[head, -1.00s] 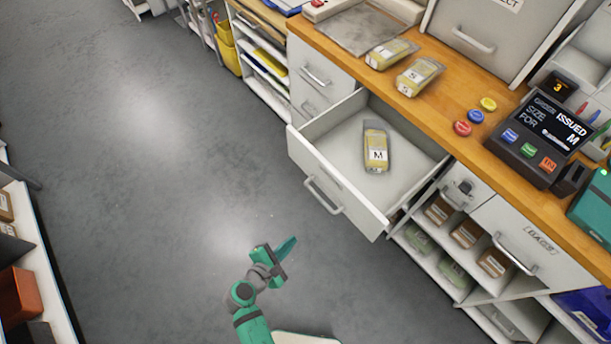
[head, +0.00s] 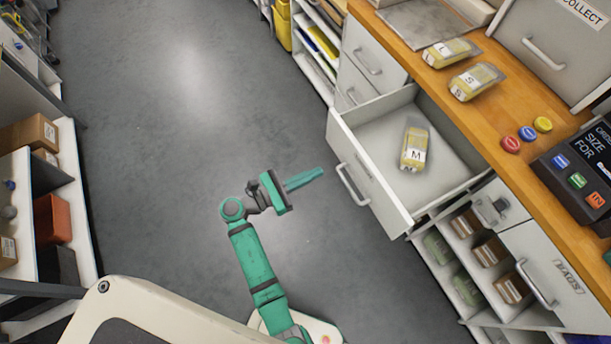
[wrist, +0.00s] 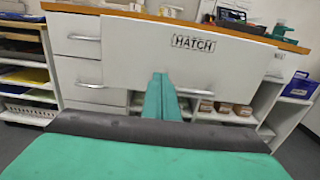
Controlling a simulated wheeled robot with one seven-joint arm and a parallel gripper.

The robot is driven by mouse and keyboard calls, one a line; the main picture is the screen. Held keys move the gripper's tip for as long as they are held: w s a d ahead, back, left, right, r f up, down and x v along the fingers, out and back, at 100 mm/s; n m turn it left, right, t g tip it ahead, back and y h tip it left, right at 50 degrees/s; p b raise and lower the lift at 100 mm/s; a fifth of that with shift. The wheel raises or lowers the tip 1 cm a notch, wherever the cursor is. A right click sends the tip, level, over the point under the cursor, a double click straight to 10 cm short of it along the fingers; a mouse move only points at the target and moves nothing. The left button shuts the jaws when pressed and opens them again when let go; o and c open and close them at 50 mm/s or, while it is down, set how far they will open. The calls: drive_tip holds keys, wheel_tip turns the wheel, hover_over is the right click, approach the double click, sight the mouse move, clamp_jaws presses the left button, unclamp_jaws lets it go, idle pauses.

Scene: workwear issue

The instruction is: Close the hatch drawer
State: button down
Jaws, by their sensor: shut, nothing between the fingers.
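The hatch drawer (head: 377,187) is pulled well out from under the wooden counter, with a bar handle (head: 353,185) on its front. A yellow packet marked M (head: 414,148) lies inside it. In the wrist view the drawer front (wrist: 130,45), labelled HATCH, faces me, and its handle shows low on it, partly hidden by my fingers. My gripper (head: 318,173) is shut and empty, its green fingers pointing at the drawer front from a short way off. The closed fingers also show in the middle of the wrist view (wrist: 160,98).
The counter (head: 455,95) carries two yellow packets (head: 475,80), several coloured buttons (head: 526,133) and a display unit. Open shelves with brown packs (head: 490,251) stand right of the drawer. Shelving with an orange bin (head: 52,220) is at the left. The grey floor between is clear.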

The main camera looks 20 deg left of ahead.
sight(348, 157)
drive_tip(key=x, duration=0.9)
drive_tip(key=shift+d, duration=0.1)
drive_tip(key=shift+w, duration=0.1)
